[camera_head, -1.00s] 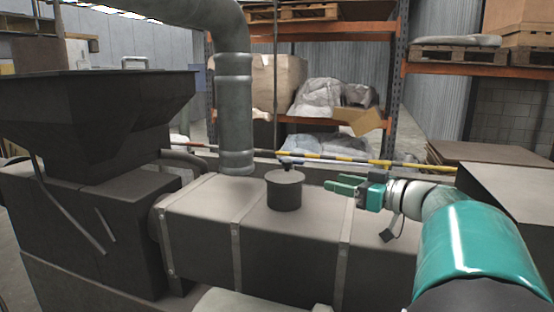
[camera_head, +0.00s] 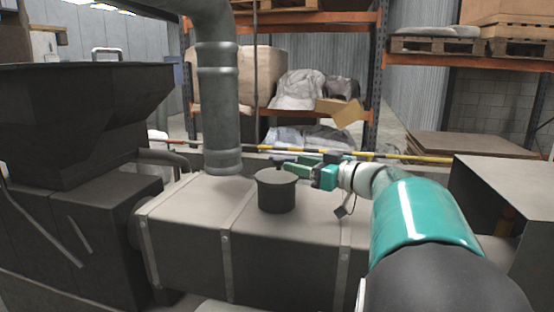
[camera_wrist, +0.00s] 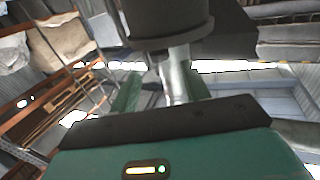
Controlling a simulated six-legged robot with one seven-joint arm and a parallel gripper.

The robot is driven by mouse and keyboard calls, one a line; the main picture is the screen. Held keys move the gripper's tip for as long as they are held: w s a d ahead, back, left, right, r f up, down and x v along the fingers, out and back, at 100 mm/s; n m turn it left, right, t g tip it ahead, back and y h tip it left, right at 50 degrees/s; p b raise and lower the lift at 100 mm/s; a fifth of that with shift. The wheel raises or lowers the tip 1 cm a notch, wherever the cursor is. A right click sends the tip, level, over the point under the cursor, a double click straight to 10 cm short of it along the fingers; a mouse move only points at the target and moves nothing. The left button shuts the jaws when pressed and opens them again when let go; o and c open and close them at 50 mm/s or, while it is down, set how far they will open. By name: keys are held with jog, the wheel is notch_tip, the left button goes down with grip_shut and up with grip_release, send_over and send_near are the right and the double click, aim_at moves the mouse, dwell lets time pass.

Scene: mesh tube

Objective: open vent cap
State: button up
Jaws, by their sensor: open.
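The vent cap (camera_head: 277,178) is the dark round lid on a short upright cylinder standing on top of the long grey box-shaped duct (camera_head: 185,205). It looks seated on the cylinder. My gripper (camera_head: 298,163) is open, with its green fingers pointing left at the cap's right and far edge, about lid height. In the wrist view a dark rounded cylinder (camera_wrist: 167,20), likely the capped vent, fills the top centre, just beyond the spread fingers (camera_wrist: 160,92). Nothing shows between the fingers except background. I cannot tell whether a finger touches the lid.
A thick vertical pipe (camera_head: 219,115) rises from the duct left of the vent. A dark hopper (camera_head: 80,110) stands at the left. A yellow and black bar (camera_head: 405,156) crosses behind the duct. A grey box (camera_head: 510,195) stands at the right. Shelving with pallets is behind.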

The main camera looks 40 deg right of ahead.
aim_at(279, 158)
jog(key=x, duration=0.7)
jog(key=shift+s+r, duration=0.1)
grip_shut()
